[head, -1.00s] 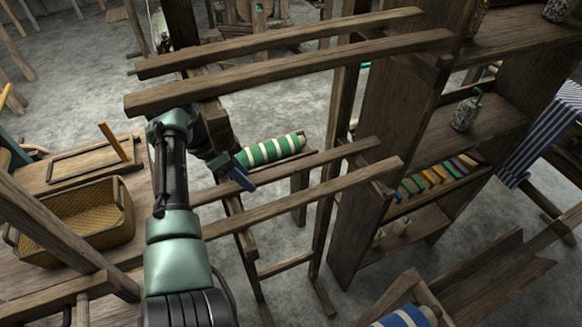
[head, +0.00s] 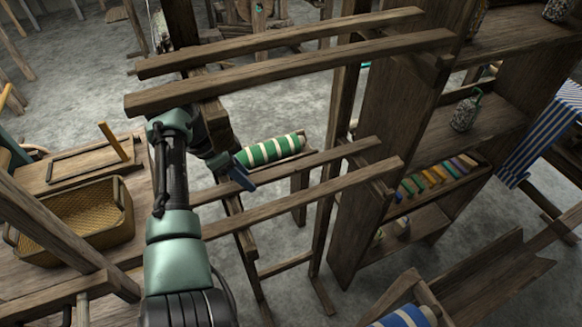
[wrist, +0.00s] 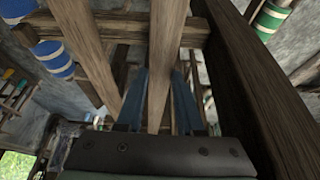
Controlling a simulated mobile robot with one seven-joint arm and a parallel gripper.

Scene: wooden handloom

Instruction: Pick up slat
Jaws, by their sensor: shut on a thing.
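A long brown wooden slat (wrist: 165,60) runs between the two blue fingers of my gripper (wrist: 160,100) in the wrist view, and the fingers are shut on it. In the head view my gripper (head: 238,173) is at the left end of the lower pair of wooden bars, beside a green-and-white striped roll (head: 270,150). The slat in hand appears to be the rear bar of that pair (head: 325,160). The exact contact is hidden in the head view by the fingers and wrist.
Two more bars (head: 290,67) cross above my gripper. A front lower bar (head: 310,205) lies close by. A dark shelf (head: 370,200) stands right, a woven basket (head: 122,206) at left. In the wrist view, thick beams (wrist: 255,90) flank the slat.

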